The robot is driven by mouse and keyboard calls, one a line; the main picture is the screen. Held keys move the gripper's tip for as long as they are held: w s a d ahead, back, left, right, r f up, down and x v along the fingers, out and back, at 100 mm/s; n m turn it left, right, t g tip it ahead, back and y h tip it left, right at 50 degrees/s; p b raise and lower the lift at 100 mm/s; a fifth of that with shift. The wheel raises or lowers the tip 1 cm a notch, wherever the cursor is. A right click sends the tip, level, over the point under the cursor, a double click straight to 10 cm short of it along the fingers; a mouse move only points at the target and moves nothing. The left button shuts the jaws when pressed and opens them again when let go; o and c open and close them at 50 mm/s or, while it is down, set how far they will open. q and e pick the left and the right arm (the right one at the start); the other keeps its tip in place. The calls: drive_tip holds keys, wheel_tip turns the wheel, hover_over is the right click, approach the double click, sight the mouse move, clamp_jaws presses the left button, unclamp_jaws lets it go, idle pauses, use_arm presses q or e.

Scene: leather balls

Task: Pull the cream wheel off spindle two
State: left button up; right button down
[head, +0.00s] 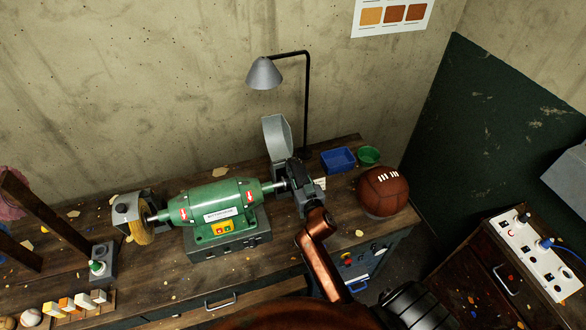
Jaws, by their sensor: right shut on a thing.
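The green polishing motor (219,206) stands on the wooden bench, with a shaft out of each end. A yellowish wheel (139,230) sits on its left end under a grey hood. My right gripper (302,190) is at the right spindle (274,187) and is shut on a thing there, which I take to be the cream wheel. The gripper hides that wheel, so its hold and its place on the shaft cannot be made out. A small pale patch shows just right of the gripper. My left gripper is out of view.
A raised grey hood (277,138) stands behind my right gripper. A brown leather ball (383,191), blue bin (338,160) and green bowl (368,155) are to the right. A lamp (265,74) stands behind. Left are a switch box (101,263) and several small blocks.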

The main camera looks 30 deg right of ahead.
drive_tip(key=shift+s+d+p, duration=0.2)
drive_tip(key=shift+d, duration=0.7)
drive_tip(key=shift+s+d+p, duration=0.25)
drive_tip(key=shift+d, duration=0.6)
drive_tip(key=shift+s+d+p, duration=0.2)
drive_tip(key=shift+d, duration=0.7)
